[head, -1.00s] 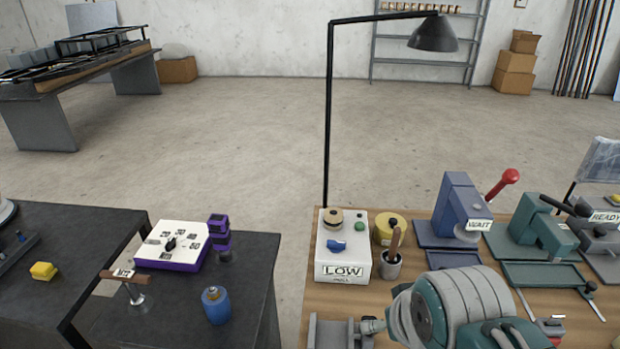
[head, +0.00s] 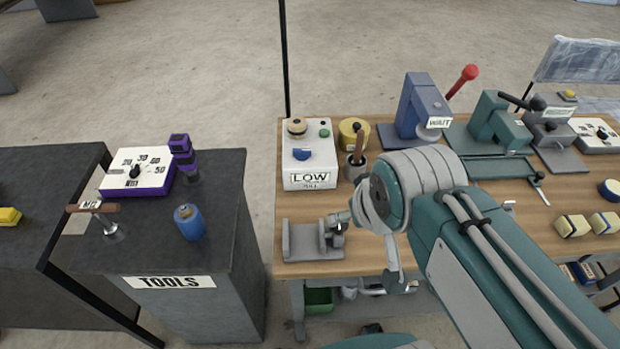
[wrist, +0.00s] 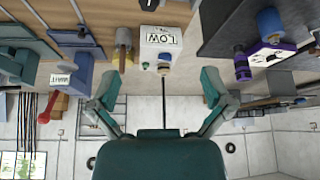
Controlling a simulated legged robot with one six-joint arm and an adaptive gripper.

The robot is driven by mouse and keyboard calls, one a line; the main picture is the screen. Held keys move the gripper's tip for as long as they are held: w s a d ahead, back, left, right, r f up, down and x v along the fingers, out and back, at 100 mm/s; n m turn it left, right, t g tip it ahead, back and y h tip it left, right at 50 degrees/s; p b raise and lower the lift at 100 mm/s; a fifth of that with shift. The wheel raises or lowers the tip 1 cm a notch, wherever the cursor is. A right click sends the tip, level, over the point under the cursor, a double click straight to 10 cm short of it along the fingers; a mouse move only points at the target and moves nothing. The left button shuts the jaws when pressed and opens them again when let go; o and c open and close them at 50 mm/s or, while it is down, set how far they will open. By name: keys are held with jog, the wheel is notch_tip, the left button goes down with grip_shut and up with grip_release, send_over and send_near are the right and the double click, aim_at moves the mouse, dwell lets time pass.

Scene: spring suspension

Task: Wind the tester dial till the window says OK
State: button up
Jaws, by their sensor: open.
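In the wrist view the box (wrist: 162,50) appears upside down, near the top middle, beyond my fingers. My gripper (wrist: 160,88) is open and empty, its two teal fingers spread wide, apart from the tester. In the head view my arm hides most of the gripper.
A yellow roll (head: 353,134) and a cup with a wooden-handled tool (head: 355,165) stand right of the tester. A grey vise (head: 312,240) sits in front. A blue press (head: 418,105) marked WAIT stands behind right. A dark tool cabinet (head: 190,250) is at left, across a gap.

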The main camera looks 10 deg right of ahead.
jog(key=shift+w, duration=0.1)
jog(key=c, duration=0.6)
jog(key=w+r+n+g, duration=0.1)
jog(key=w+r+n, duration=0.2)
jog(key=w, duration=0.6)
jog(key=shift+w+r+n+g, duration=0.15)
jog(key=shift+n+g, duration=0.15)
jog(key=shift+n, duration=0.2)
jog(key=n+g, duration=0.4)
jog(key=n, duration=0.7)
send_over(301, 149)
notch_tip(301, 149, down, 12)
jog(key=r, duration=0.1)
notch_tip(301, 149, down, 11)
jog(key=shift+f, duration=0.15)
jog(key=shift+c, duration=0.3)
